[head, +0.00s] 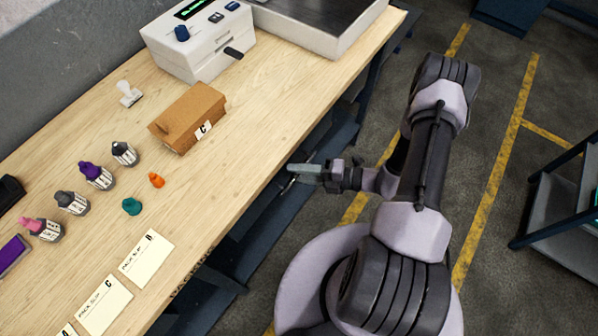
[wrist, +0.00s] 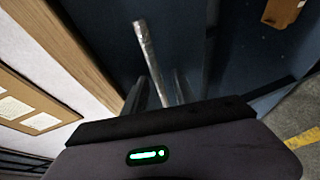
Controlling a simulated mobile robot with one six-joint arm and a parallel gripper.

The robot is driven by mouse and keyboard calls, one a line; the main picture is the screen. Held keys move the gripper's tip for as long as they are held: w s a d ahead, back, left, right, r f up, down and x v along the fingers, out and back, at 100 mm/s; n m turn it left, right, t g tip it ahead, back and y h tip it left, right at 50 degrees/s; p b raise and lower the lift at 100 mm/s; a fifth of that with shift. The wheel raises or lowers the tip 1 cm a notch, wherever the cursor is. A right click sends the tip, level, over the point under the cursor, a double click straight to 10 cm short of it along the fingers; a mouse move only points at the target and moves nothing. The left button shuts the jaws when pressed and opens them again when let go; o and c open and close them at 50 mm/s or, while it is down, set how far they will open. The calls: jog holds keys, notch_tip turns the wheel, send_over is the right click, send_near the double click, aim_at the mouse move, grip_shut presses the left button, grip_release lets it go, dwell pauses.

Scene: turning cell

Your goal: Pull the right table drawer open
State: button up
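A silver bar handle (wrist: 146,45) stands out in front of a dark blue panel (wrist: 100,35) in the wrist view. In the head view, a thin pale bit of the handle (head: 288,184) shows beside my gripper (head: 300,172), below the table's front edge. My gripper's two dark fingers (wrist: 160,90) lie on either side of the bar in the wrist view, with a gap visible on its right, so they look open around it. The drawer front is mostly hidden under the tabletop in the head view, and I see no drawer standing out.
The wooden tabletop (head: 255,110) holds a cardboard box (head: 190,117), a white machine (head: 200,42), several small bottles (head: 97,175) and paper cards (head: 147,258). A dark shelf unit (head: 560,205) stands at the right. The floor (head: 490,120) between has yellow lines and looks clear.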

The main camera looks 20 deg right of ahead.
grip_shut()
dwell(1.3)
